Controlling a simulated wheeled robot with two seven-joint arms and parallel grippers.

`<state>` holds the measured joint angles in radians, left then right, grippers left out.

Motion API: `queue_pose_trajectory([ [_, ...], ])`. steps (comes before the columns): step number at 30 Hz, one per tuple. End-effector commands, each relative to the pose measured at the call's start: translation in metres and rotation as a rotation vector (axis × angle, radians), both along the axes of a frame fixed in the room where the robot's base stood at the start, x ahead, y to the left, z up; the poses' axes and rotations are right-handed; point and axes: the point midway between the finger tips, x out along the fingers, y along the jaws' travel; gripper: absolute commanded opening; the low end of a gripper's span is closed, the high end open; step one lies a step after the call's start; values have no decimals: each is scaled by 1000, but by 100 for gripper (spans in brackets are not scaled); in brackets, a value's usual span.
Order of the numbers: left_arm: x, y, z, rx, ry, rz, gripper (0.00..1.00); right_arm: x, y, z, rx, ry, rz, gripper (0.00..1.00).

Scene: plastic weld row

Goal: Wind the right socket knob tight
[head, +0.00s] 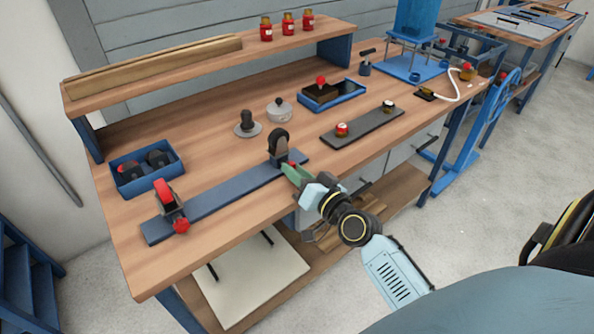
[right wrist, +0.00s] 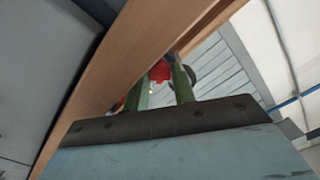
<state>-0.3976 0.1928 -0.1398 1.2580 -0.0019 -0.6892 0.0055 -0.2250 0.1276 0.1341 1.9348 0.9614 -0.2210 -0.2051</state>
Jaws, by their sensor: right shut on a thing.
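A long dark blue-grey bar (head: 232,190) lies along the front of the workbench with a socket at each end. The right socket (head: 279,146) is black and upright. Its red knob shows only as a small bit in the head view, mostly hidden by my fingers; in the right wrist view the red knob (right wrist: 160,72) sits between the green fingers. My right gripper (head: 291,169) reaches in from the front edge and is shut on this knob. The left socket (head: 168,198) has a red top and a star-shaped red knob (head: 181,226) facing front. My left gripper is not in view.
A blue tray (head: 148,181) with dark parts stands at the left. Behind the bar are a grey-black post (head: 247,126) and a round grey pot (head: 279,112). A dark plate (head: 362,128) with two knobs lies to the right. The wooden bench (head: 135,262) is clear at its front left.

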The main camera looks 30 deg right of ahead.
Motion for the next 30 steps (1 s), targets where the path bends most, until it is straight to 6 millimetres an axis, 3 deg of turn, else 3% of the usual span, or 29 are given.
queue_pose_trajectory([
  [11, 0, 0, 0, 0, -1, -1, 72, 0, 0, 1, 2, -4, -1, 3],
  [12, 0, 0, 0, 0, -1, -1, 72, 0, -1, 2, 2, -4, -1, 31],
  [16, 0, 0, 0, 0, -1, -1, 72, 0, 0, 1, 2, -2, -2, 48],
  [30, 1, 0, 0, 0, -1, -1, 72, -2, 1, 0, 1, 0, 4, 48],
])
